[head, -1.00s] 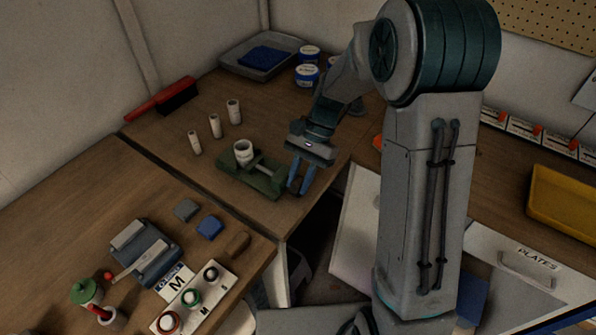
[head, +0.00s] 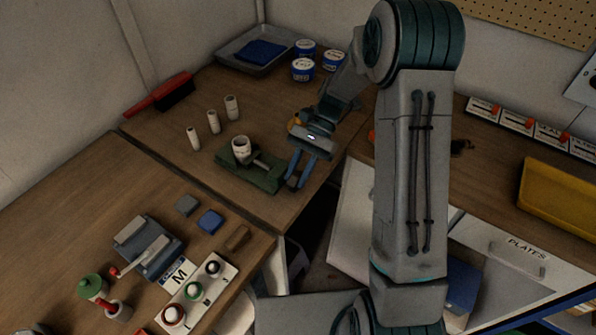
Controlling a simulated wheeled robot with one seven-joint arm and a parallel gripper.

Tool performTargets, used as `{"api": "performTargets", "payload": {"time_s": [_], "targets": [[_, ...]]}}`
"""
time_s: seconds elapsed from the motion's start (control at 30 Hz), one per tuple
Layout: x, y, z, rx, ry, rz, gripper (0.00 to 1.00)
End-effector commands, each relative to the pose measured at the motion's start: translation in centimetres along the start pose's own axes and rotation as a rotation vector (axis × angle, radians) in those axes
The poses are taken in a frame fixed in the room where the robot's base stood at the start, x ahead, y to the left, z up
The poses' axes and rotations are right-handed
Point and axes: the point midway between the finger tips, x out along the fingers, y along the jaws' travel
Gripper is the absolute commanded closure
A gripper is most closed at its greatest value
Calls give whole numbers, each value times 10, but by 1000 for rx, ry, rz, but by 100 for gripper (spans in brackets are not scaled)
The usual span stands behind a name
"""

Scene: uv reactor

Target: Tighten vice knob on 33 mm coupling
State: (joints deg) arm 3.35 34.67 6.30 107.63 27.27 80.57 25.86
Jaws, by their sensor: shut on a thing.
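A green vice (head: 262,179) lies on the wooden bench near its front edge. A white coupling (head: 241,148) stands upright in the vice, at its left end. The vice's screw points right, toward my gripper (head: 297,181). My gripper reaches down at the right end of the vice, its two blue fingers shut on the vice knob. The knob is mostly hidden between the fingers and too small to make out. I cannot tell how tightly the jaw presses on the coupling.
Several white tubes (head: 213,121) stand behind the vice. A red brush (head: 172,93), a grey tray (head: 254,53) and blue-white tubs (head: 303,69) are farther back. The front-left bench holds a grey device (head: 150,247), small blocks and a button panel (head: 197,292). A gap opens right of the vice.

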Motion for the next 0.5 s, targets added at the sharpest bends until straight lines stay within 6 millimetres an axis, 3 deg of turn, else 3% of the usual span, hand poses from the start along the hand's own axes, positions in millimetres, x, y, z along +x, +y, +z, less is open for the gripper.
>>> {"api": "performTargets", "payload": {"time_s": [0.03,0.07,0.1,0.5], "targets": [[-1,0,0,0,1,-2,100],[-1,0,0,0,1,-2,72],[-1,0,0,0,2,-2,68],[0,-1,0,-1,8,0,68]]}}
